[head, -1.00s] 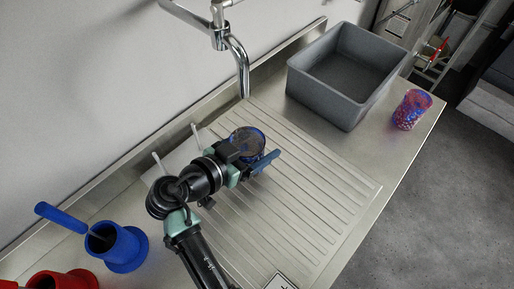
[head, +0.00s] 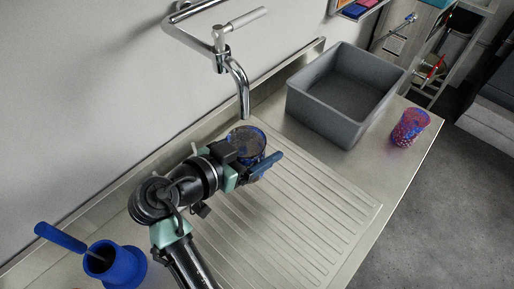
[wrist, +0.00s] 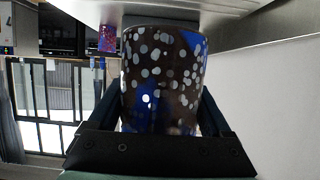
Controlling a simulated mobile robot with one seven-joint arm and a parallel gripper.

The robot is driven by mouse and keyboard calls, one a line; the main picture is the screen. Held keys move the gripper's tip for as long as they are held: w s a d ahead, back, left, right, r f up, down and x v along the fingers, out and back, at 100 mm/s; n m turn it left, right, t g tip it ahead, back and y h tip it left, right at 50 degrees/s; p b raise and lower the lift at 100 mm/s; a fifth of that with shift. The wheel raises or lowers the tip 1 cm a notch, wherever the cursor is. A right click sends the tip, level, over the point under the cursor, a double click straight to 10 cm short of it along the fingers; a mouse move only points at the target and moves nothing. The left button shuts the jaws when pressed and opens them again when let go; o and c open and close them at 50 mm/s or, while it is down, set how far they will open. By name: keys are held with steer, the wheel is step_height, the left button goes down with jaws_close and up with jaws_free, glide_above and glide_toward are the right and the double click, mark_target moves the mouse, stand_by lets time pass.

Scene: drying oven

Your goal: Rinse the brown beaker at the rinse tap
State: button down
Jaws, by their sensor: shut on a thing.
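My gripper (head: 257,164) is shut on the brown beaker (head: 247,141), which is brown with blue patches and pale spots. In the head view the beaker is over the ribbed drainboard, just below and beside the spout of the rinse tap (head: 237,80). In the wrist view the beaker (wrist: 162,80) fills the middle, between the two fingers. The chrome tap has a grey lever on top and a downturned spout. No water stream is visible. The gap between spout and beaker is hard to judge, and the beaker's inside is mostly unclear.
A grey basin (head: 308,101) stands right of the tap. A red and blue speckled cup (head: 410,128) is near the counter's right edge. A blue holder with a brush (head: 118,268) stands at the lower left. The ribbed drainboard (head: 310,215) is clear to the right of my arm.

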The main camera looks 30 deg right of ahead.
mark_target(257, 134)
steer(key=shift+r, duration=0.25)
steer(key=shift+r+p, duration=1.5)
steer(key=shift+r, duration=0.45)
steer(key=shift+f, duration=0.1)
